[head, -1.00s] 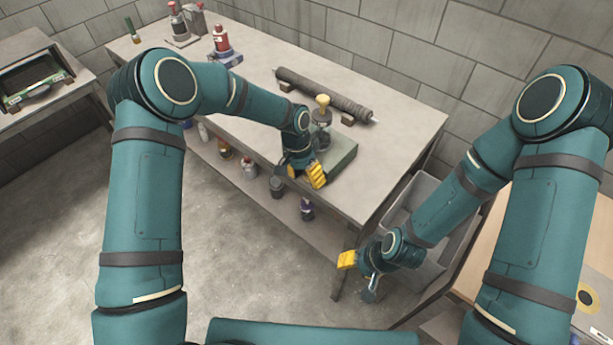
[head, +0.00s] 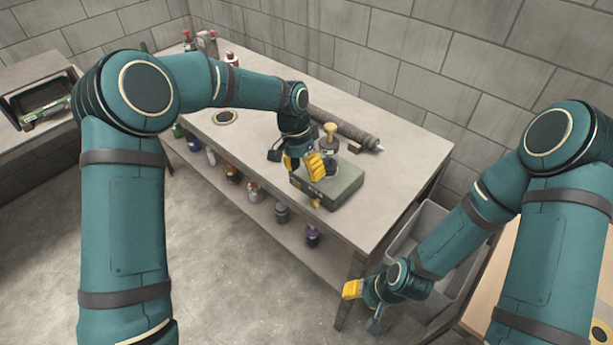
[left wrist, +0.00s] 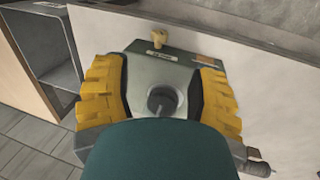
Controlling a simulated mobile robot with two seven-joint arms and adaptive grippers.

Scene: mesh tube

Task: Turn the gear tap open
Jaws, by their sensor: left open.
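A grey-green box (head: 340,187) stands near the front edge of the long grey table. A small yellow tap (head: 317,203) sticks out of its front face; it also shows at the far edge of the box in the left wrist view (left wrist: 158,38). My left gripper (head: 303,166) is open and empty over the left part of the box, behind the tap and apart from it. In the left wrist view its yellow fingers (left wrist: 160,97) frame a round dark opening in the box top. My right gripper (head: 362,303) hangs low in front of the table; its opening is unclear.
A dark upright piece with a yellow knob (head: 330,130) rises behind the box. A dark roller (head: 345,130) lies farther back. Several bottles stand on the lower shelf (head: 265,219). A grey bin (head: 432,215) is at the right. The table right of the box is clear.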

